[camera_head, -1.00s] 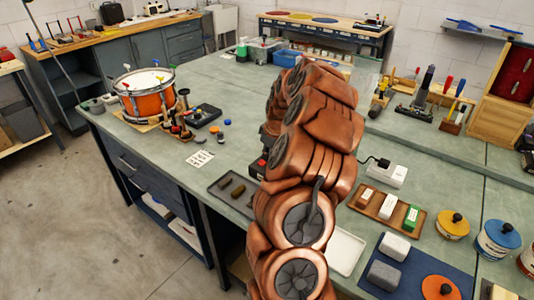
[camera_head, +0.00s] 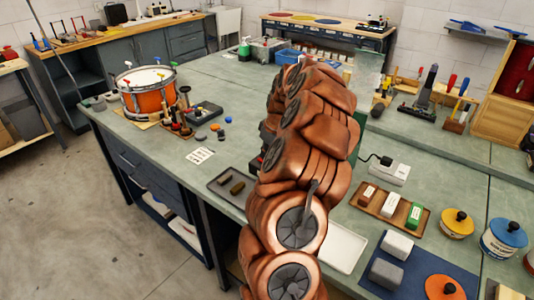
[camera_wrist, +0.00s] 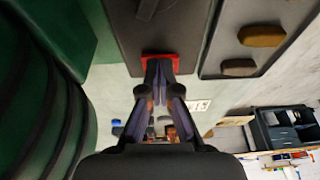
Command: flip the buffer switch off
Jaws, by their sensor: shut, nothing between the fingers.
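In the wrist view my gripper (camera_wrist: 160,66) is shut and empty. Its fingertips are close to a red piece (camera_wrist: 146,60) at the edge of a dark box (camera_wrist: 175,30); I cannot tell whether they touch it. A small dark lever-like part (camera_wrist: 147,9) shows on the box near the top edge. A large ribbed green body (camera_wrist: 35,105), likely the buffer, fills the left side. In the head view my copper arm hides the gripper and most of this machine; a bit of green (camera_head: 360,122) shows to the arm's right.
A wooden tray (camera_head: 372,206) with small blocks, a white tray (camera_head: 345,250) and a blue mat (camera_head: 410,285) lie right. A drum (camera_head: 148,97) stands far left.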

